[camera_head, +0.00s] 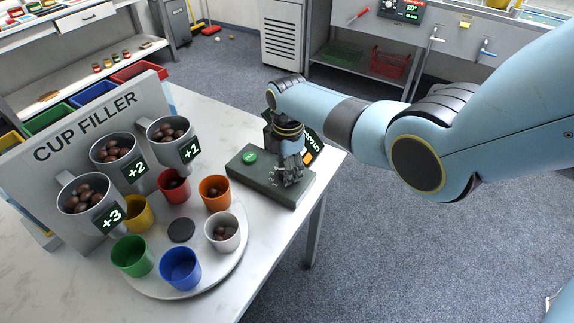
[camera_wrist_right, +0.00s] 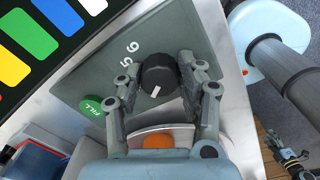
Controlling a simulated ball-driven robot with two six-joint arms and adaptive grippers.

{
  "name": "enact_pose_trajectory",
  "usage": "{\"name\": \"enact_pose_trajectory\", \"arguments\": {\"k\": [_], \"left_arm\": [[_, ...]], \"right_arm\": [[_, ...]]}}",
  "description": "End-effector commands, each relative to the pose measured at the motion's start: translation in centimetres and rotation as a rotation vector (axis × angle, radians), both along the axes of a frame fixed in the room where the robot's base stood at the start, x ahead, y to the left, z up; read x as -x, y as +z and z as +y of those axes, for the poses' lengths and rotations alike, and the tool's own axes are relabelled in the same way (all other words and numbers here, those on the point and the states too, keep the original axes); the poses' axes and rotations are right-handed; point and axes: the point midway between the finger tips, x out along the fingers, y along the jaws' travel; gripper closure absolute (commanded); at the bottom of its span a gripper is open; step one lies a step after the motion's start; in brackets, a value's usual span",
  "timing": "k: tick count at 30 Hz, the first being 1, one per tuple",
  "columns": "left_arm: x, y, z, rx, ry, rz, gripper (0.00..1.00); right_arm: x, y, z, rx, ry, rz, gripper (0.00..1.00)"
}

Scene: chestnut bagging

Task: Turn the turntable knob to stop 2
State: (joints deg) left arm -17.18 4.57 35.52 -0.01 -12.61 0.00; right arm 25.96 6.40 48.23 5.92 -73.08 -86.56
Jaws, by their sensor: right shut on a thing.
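The black knob (camera_wrist_right: 160,72) with a white pointer mark sits on the dark green console (camera_head: 277,178). In the right wrist view my right gripper (camera_wrist_right: 163,68) has a finger on either side of the knob and is shut on it. The digits 5 and 6 show beside the knob; the other stop numbers are hidden, and I cannot tell which stop the pointer is at. The round white turntable (camera_head: 233,268) carries several coloured cups around a dark hub (camera_head: 181,230). What looks like my left gripper (camera_wrist_right: 284,150) shows small in the right wrist view.
A green FILL button (camera_head: 249,158) is on the console beside my gripper. The cup filler (camera_head: 98,134) stands behind the turntable with chestnut holders marked +1, +2 and +3. The display with coloured bars (camera_wrist_right: 60,40) borders the console. The table edge is close.

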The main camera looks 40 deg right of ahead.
Motion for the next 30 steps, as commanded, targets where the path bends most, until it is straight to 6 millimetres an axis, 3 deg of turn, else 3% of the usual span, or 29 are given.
{"name": "enact_pose_trajectory", "arguments": {"k": [10,26,27,30], "left_arm": [[-0.04,0.43,0.03,0.000,0.000,-0.001,0.60],[-0.04,0.47,0.03,0.000,0.000,-0.001,0.60],[-0.04,0.47,0.03,0.000,0.000,-0.001,0.60],[-0.04,0.47,0.04,0.000,0.000,-0.001,0.60]], "right_arm": [[-0.04,0.03,-0.02,0.000,0.139,0.000,0.94],[-0.06,0.01,-0.05,0.001,0.163,-0.001,0.94],[-0.06,0.01,-0.05,0.001,0.163,-0.001,0.60],[-0.06,0.01,-0.05,0.001,0.163,-0.001,0.47]]}}
